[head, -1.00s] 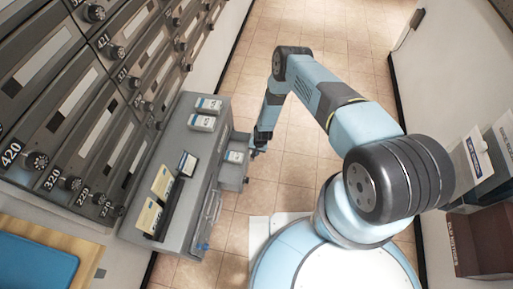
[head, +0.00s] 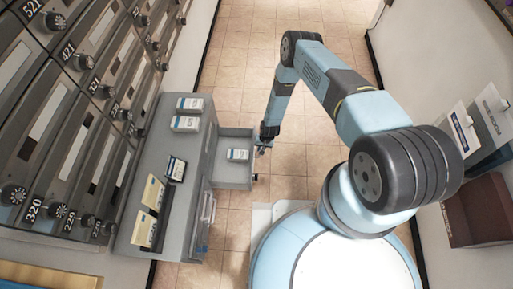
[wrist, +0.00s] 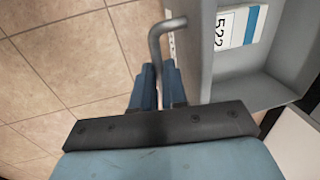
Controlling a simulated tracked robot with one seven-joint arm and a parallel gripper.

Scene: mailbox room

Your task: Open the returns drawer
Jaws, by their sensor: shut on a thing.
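A grey drawer (head: 232,178) stands pulled out from the right side of the grey cabinet (head: 190,145). I cannot read a label on its front. A white and blue box (head: 238,155) lies inside; in the wrist view the box (wrist: 238,28) reads 522. My gripper (head: 266,140) is at the drawer's outer front. In the wrist view my gripper (wrist: 159,78) is shut on the bent metal handle (wrist: 157,38), with the bar between its blue fingers. The drawer (wrist: 250,88) shows beside it, its interior partly out of frame.
Another handle (head: 208,208) is on the cabinet's near front. Mailboxes (head: 75,140) line the left wall. The tiled floor (head: 245,60) is clear beyond my arm.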

